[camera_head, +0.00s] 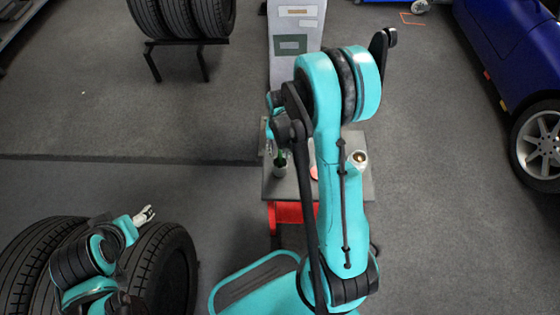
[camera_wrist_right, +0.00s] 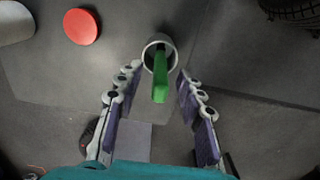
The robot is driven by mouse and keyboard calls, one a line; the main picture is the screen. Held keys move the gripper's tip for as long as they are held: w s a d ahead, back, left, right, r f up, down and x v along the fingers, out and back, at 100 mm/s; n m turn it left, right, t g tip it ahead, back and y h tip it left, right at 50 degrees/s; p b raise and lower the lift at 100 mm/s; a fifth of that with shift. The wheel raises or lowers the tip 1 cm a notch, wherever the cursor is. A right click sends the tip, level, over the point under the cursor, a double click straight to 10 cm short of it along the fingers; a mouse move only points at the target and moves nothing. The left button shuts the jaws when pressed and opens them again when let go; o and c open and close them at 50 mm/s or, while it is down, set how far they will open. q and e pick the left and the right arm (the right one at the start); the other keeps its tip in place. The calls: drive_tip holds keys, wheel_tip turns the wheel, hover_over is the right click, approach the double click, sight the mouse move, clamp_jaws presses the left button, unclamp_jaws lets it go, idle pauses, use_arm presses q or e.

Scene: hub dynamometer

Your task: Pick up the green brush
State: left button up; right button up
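The green brush (camera_wrist_right: 160,82) stands in a round, light-rimmed cup (camera_wrist_right: 170,50) in the right wrist view, its green handle sticking up toward the camera. In the head view the brush (camera_head: 280,158) and cup (camera_head: 279,171) are small, at the left of a grey-topped table (camera_head: 340,192). My right gripper (camera_wrist_right: 160,74) is open, with its two fingers apart on either side of the handle. I cannot tell whether a finger touches it. In the head view my right arm partly hides this gripper. My left gripper (camera_head: 146,215) is at the lower left, away from the table; its opening is unclear.
A red disc (camera_wrist_right: 82,27) and a pale cylinder (camera_wrist_right: 14,24) are on the same table, left of the cup in the wrist view. Tyres (camera_head: 165,270) stand at the lower left, more on a rack (camera_head: 190,42) behind. A blue car (camera_head: 515,50) is at right. Grey floor lies between.

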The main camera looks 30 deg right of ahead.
drive_tip(key=shift+r, duration=0.1)
clamp_jaws()
